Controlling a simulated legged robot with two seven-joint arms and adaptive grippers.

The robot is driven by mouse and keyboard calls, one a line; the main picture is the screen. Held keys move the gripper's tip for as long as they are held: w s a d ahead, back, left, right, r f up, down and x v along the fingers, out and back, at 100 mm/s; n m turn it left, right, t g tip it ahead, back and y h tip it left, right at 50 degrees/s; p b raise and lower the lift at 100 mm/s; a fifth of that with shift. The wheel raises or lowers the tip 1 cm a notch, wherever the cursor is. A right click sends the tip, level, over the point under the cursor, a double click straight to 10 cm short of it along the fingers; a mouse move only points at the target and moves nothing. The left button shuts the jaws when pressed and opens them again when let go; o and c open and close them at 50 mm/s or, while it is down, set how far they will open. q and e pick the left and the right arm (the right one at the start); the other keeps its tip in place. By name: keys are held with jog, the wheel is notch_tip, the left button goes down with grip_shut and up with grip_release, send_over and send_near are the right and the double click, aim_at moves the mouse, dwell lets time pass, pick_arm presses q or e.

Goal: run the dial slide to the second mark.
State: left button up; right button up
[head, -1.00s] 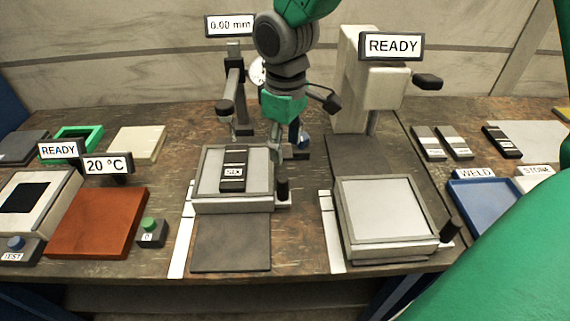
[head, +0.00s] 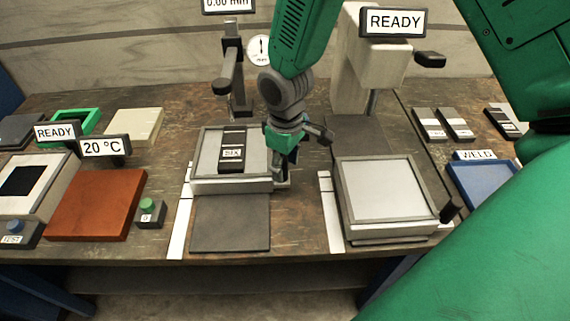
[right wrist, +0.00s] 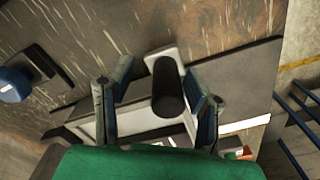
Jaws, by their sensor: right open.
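The dial slide (head: 200,175) is a grey stage carrying a dark block labelled like "SIX" (head: 232,150). A white strip (head: 180,225) runs along its left side; its marks are too small to read. A dial gauge (head: 258,50) and a display reading 0.00 mm (head: 228,5) stand behind. My right gripper (head: 281,178) is at the stage's right front corner, hiding the slide's black handle there. In the right wrist view the black upright handle (right wrist: 168,88) stands between the two open fingers (right wrist: 158,105), with a gap to the left finger. My left gripper is out of view.
A second stage (head: 390,195) under a READY sign (head: 393,22) stands to the right, with its own white strip and black handle (head: 452,208). A dark plate (head: 230,225) lies in front of the dial slide. A brown-red block (head: 95,205) lies left.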

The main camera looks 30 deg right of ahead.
jog(key=shift+a, duration=0.65)
jog(key=shift+a+r, duration=0.1)
grip_shut()
jog(key=shift+d, duration=0.3)
jog(key=w+d, duration=0.1)
jog(key=w, duration=0.1)
jog(key=w+d+p, duration=0.1)
jog(key=w, duration=0.1)
jog(key=shift+w+d, duration=0.1)
jog(key=shift+d, duration=0.25)
grip_release()
jog(key=shift+f, duration=0.2)
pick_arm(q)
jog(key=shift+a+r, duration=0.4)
pick_arm(e)
jog(key=shift+d, duration=0.1)
